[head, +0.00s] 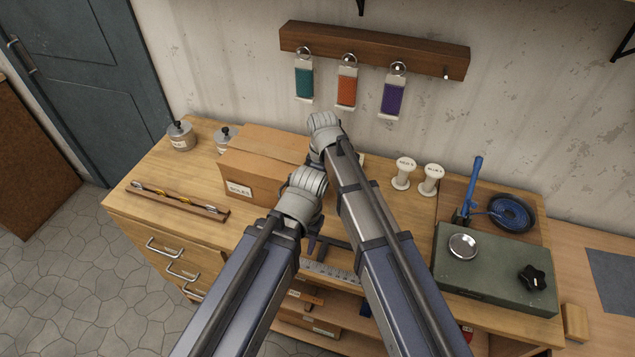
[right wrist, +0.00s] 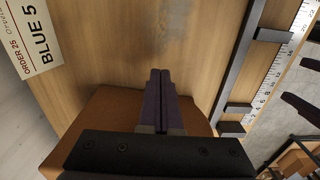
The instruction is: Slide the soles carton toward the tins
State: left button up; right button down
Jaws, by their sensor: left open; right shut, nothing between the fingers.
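The soles carton (head: 248,188), a brown box with a SOLES label, stands on the wooden workbench left of my arms. My right arm hides that gripper in the head view. My left gripper (head: 314,244) is open, right of the carton's front, partly hidden by its wrist.
A rack strip (head: 178,202) with small tools lies along the bench's left front. A ruler (head: 330,272) lies at the front middle. Two white spools (head: 404,174), a blue press tool (head: 468,195) and a green case (head: 495,270) stand to the right. An order card (right wrist: 35,35) lies behind.

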notch_tip(320, 180, up, 10)
jog(key=p, duration=0.9)
jog(key=shift+a, duration=0.1)
